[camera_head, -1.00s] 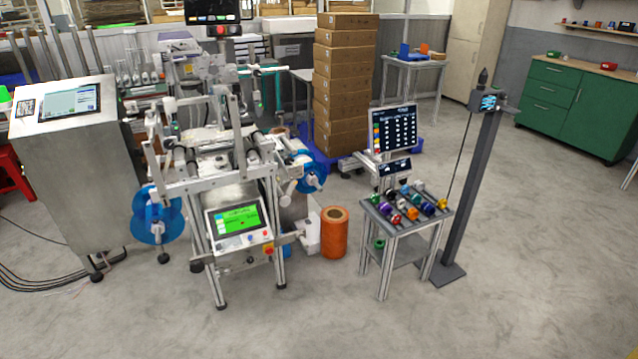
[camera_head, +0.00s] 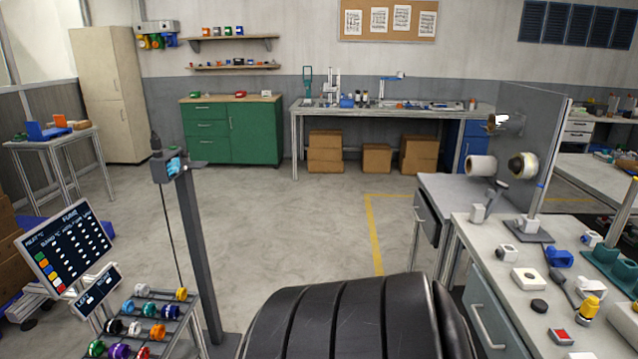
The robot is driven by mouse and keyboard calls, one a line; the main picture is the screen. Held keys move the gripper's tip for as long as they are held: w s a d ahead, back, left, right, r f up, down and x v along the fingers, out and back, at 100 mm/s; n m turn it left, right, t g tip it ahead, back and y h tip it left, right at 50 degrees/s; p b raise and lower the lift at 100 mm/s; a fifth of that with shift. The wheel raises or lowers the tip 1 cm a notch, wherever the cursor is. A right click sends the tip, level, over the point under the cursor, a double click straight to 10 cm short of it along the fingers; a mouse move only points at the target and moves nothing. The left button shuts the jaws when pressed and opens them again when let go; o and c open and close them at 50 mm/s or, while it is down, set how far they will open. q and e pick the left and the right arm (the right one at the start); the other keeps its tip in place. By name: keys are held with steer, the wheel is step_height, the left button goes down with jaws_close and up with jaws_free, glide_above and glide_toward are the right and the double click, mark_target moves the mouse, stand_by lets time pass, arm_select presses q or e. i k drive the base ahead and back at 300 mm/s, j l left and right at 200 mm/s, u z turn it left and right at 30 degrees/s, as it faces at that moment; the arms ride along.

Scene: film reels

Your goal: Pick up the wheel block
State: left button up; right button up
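I cannot tell for certain which object is the wheel block. On the white workbench (camera_head: 490,235) at the right lie several small parts. Among them are a flat white block with a dark round spot (camera_head: 528,279), a smaller white block with a round face (camera_head: 507,253) and a blue block (camera_head: 558,258). A black disc (camera_head: 539,306) lies in front of the flat white block. None of my grippers shows in this view, and nothing is seen held.
A small rack with coloured spools (camera_head: 152,312) and a screen (camera_head: 67,244) stand at the lower left, beside a dark post (camera_head: 200,255). A grey cabinet (camera_head: 455,188) adjoins the workbench. Open floor (camera_head: 310,215) lies between, with a green cabinet (camera_head: 250,132) behind.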

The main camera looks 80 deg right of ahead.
mark_target(477, 215)
steer(key=z, duration=0.45)
steer(key=i+z, duration=0.15)
steer(key=z, duration=0.3)
steer(key=i+z, duration=0.1)
steer(key=z, duration=2.1)
